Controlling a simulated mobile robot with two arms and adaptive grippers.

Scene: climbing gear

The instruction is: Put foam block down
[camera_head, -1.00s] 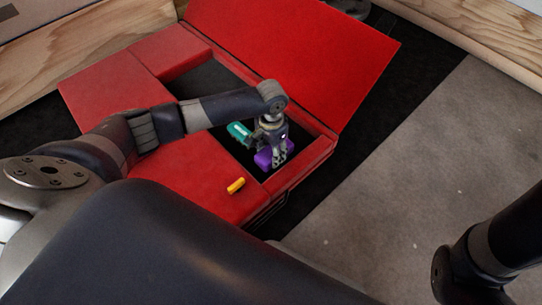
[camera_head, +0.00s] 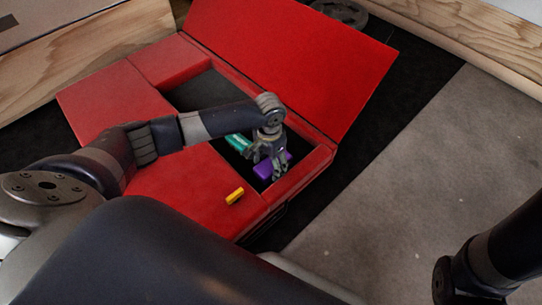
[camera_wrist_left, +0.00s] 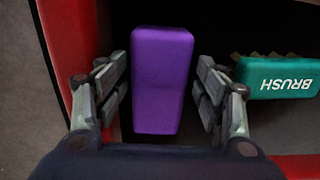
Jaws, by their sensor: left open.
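The purple foam block (camera_head: 265,170) lies in the dark compartment of the red case, near its right end. It also shows in the left wrist view (camera_wrist_left: 161,80), between my open fingers with a gap on each side. My left gripper (camera_head: 275,168) is open just above the block and partly hides it in the head view. In the wrist view the left gripper (camera_wrist_left: 160,100) touches nothing that I can see. My right gripper is out of view; only part of my right arm shows at the lower right.
A teal brush (camera_head: 239,142), marked BRUSH in the wrist view (camera_wrist_left: 277,78), lies beside the block in the red case (camera_head: 165,190). A small yellow piece (camera_head: 235,196) sits on the case's red top. The raised red lid (camera_head: 300,65) stands behind.

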